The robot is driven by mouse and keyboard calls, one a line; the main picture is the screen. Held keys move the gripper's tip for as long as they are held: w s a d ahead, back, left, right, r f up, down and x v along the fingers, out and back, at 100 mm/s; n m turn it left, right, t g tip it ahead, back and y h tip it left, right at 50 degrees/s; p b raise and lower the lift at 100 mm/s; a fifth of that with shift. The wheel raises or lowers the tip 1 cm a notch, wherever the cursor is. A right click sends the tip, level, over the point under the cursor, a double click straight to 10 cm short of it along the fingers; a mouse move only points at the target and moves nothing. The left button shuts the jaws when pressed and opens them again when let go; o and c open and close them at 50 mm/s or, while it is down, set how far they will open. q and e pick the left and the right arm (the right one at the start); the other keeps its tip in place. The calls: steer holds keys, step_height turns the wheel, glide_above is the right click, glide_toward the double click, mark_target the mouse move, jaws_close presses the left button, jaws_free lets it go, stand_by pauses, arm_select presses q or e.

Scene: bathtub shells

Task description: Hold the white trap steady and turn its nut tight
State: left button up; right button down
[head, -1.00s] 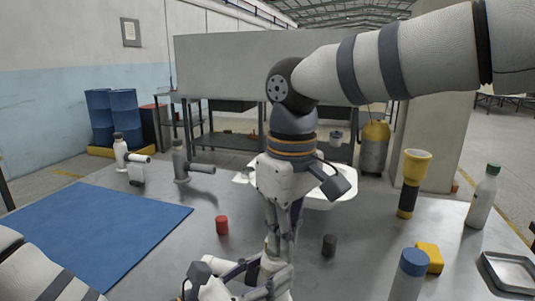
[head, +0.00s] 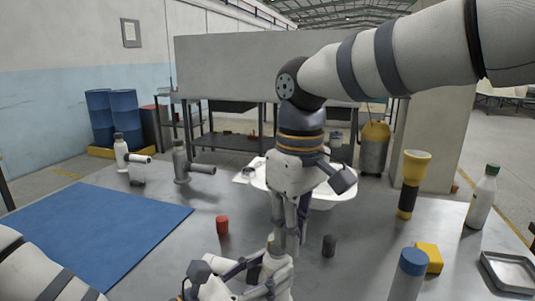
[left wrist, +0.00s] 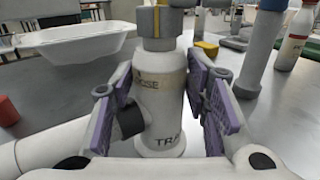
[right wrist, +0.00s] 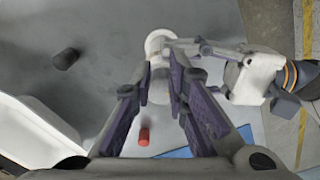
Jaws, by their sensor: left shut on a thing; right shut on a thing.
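The white trap (left wrist: 165,112), with dark lettering on its body, stands upright on the grey table. My left gripper (left wrist: 161,80) is shut on its body, one purple-padded finger at each side. The trap's grey nut (left wrist: 160,42), with a yellow mark, sits on top, above the left fingers. My right gripper (head: 285,238) comes down from above, fingers pointing down, shut on the nut. In the right wrist view its fingers (right wrist: 158,75) close around the top of the trap, and the nut is mostly hidden between them. In the head view the arms hide most of the trap.
A white tub shell (head: 330,193) lies behind the right hand. A red cylinder (head: 222,225) and a dark cylinder (head: 329,246) stand close by. A blue mat (head: 95,230) lies left.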

steer(key=shift+w+d+f, duration=0.1)
steer(key=shift+d+f, duration=0.1)
steer(key=shift+f, duration=0.3)
steer(key=shift+d+f, duration=0.2)
steer(key=shift+f, duration=0.3)
step_height(320, 180, up, 7)
steer(key=shift+d, duration=0.3)
